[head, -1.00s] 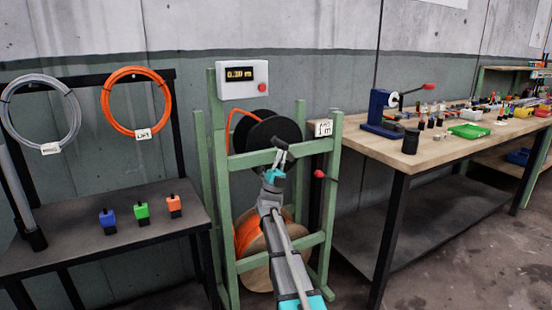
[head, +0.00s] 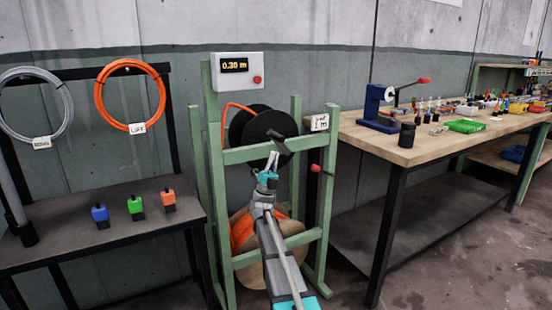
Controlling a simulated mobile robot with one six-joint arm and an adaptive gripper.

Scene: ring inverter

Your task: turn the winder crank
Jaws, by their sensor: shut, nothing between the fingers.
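The green winder frame (head: 255,153) stands in the middle of the head view, with a black reel (head: 262,128) near its top. A dark bar (head: 284,143) in front of the reel looks like the crank, though its outline is small. My gripper (head: 273,158) is shut and empty, pointing up just below and left of that bar. I cannot tell whether they touch. A red knob (head: 315,168) sits on the right side of the frame. The display box (head: 237,70) on top reads about 0.30 m. My arm hides part of the lower frame.
An orange cable drum (head: 243,235) sits low in the frame. On the left, a dark table (head: 70,235) holds blue, green and orange blocks below hanging cable coils. On the right, a wooden bench (head: 410,150) carries a blue device (head: 380,108) and several small items.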

